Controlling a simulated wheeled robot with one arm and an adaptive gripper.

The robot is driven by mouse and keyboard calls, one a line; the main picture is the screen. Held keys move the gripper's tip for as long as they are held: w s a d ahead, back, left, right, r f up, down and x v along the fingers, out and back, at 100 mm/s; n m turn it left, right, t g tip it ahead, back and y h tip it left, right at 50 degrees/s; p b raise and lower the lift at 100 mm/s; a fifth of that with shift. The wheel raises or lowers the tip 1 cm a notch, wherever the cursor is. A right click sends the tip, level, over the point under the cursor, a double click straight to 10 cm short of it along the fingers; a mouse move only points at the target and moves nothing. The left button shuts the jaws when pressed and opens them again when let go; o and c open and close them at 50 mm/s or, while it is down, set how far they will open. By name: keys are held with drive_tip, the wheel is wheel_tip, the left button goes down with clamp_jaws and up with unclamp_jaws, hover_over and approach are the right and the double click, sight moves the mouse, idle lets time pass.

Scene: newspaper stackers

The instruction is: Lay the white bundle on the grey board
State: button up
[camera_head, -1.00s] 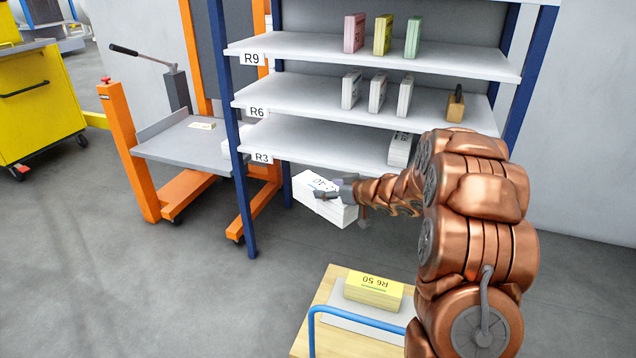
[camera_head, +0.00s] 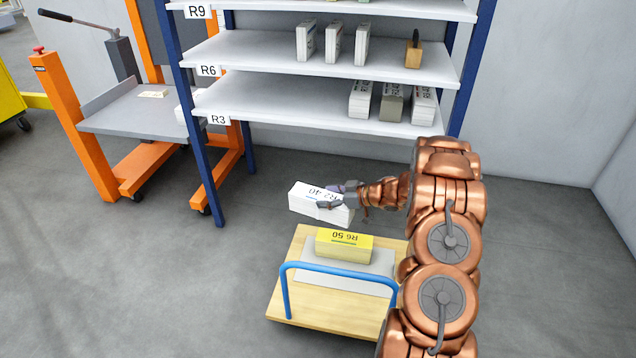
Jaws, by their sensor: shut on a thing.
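The white bundle (camera_head: 310,203), with a printed top label, is held in the air by my gripper (camera_head: 338,196). My gripper is shut on its right end. The bundle is above the far left part of a wooden cart and apart from it. The grey board (camera_head: 377,279) lies flat on the cart. A yellow-topped bundle (camera_head: 344,246) marked R6 50 sits on the board's far part. The near part of the board is bare, seen behind the blue handle.
The wooden cart (camera_head: 258,305) has a blue tube handle (camera_head: 340,270) at its near side. A shelf rack (camera_head: 270,105) with several bundles stands behind. An orange lift with a grey table (camera_head: 135,119) stands at left. The floor at left is clear.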

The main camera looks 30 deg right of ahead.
drive_tip(key=s+d+f+n+g+y+b, duration=0.1)
drive_tip(key=s+f, duration=0.4)
drive_tip(key=f, duration=0.2)
drive_tip(key=s+f+n+y+b, duration=0.1)
drive_tip(key=s+f+b, duration=0.1)
drive_tip(key=s+f, duration=0.3)
wheel_tip(320, 180, down, 3)
drive_tip(key=shift+d+f+g, duration=0.15)
drive_tip(key=shift+d+g, duration=0.25)
drive_tip(key=shift+s+d, duration=0.1)
drive_tip(key=shift+f+b, duration=0.95)
drive_tip(key=shift+f, duration=2.95)
drive_tip(key=shift+f, duration=0.6)
drive_tip(key=o, duration=1.9)
drive_tip(key=shift+b, duration=0.3)
drive_tip(key=v, duration=1.2)
